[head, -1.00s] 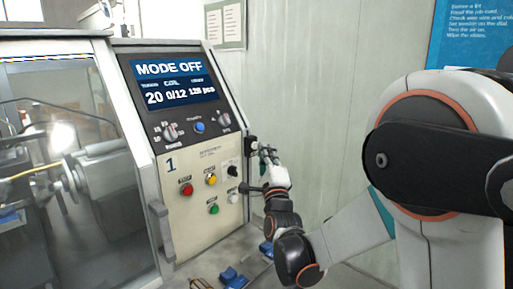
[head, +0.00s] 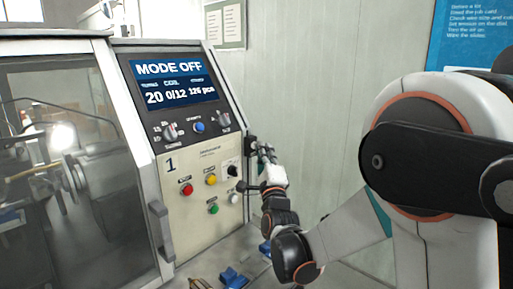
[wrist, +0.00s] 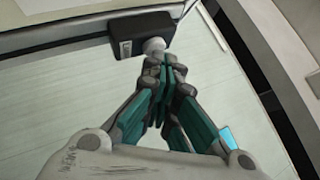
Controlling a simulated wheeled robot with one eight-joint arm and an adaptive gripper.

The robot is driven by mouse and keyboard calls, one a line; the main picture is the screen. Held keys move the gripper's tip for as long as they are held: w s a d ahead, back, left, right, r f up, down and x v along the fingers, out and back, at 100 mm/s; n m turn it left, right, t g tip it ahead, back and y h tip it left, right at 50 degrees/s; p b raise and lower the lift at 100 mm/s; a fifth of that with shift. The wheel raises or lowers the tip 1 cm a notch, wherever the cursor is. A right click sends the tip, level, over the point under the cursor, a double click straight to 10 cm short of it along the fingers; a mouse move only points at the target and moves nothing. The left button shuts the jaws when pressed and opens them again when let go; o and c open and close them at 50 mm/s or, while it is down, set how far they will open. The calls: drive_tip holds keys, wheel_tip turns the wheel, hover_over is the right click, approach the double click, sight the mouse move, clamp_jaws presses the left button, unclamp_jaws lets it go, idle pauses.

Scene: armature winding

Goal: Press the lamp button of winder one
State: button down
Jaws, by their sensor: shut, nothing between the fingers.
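Winder one shows a cream control panel (head: 203,225) marked "1" and a screen (head: 174,80) reading MODE OFF. A small dark box (head: 251,143) is fixed at the panel's right edge. In the wrist view this box (wrist: 140,36) carries a pale round button (wrist: 154,46); its label cannot be read. My gripper (head: 264,149) is shut and empty beside the box. In the wrist view the closed fingertips (wrist: 160,62) are right at the pale button; whether they touch or press it I cannot tell.
The panel has a red button (head: 187,190), a yellow button (head: 211,180), a green button (head: 213,209) and a white button (head: 234,198). A blue knob (head: 199,127) sits below the screen. A glazed guard (head: 80,180) stands at left.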

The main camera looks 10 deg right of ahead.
drive_tip(key=shift+s+d, duration=0.25)
drive_tip(key=shift+s, duration=0.05)
drive_tip(key=s+d, duration=0.3)
drive_tip(key=s, duration=0.2)
drive_tip(key=shift+d, duration=0.25)
idle(0.4)
